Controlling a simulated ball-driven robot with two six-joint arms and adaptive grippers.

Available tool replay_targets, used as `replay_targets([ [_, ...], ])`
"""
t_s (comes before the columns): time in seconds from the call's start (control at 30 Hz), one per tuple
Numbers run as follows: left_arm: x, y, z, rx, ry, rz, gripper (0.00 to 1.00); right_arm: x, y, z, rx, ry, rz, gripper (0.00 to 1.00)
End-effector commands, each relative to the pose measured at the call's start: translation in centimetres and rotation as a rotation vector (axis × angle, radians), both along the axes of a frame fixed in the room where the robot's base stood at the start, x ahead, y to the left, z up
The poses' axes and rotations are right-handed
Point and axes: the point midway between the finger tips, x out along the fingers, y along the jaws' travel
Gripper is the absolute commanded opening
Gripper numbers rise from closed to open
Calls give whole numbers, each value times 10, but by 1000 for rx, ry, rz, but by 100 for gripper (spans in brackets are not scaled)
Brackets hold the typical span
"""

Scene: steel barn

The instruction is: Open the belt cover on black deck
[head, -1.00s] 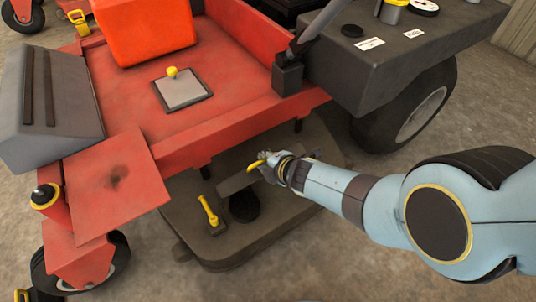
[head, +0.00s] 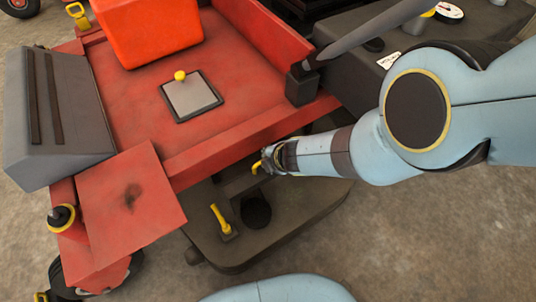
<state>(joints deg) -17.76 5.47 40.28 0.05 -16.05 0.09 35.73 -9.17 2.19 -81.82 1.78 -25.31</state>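The black deck (head: 290,222) sits low under the red mower body. On it are a yellow-handled latch (head: 220,219) and a round black disc or opening (head: 256,212). A flat dark plate (head: 241,186), apparently the belt cover, lies beside the round part and looks tilted; its far end is hidden by my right gripper. My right gripper (head: 264,162) is at a small yellow handle (head: 257,167) by the plate's far end. Its fingers are small and partly hidden, so I cannot tell whether they grip it. My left gripper is not in view.
The red mower floor (head: 150,110) overhangs the deck, with a red footplate (head: 130,205) at front left and a grey box (head: 58,115) beyond. A dark lever (head: 365,32) rises near my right arm. Bare floor (head: 430,240) lies at right.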

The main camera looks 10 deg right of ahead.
Motion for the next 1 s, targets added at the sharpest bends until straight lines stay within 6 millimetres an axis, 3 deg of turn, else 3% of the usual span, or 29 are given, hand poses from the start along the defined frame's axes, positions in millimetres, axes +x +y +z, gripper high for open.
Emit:
replay_targets([
  [0.27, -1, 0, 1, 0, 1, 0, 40, 7, 2, 6, 4, -13, -1, 0],
  [0.3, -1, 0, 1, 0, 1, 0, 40, 8, 2, 6, 3, -13, 0, 10],
  [0.4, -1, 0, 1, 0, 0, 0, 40, 7, 2, 5, 3, -12, 0, 20],
  [1.0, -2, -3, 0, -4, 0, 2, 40, 1, 0, 1, 0, -4, 0, 20],
])
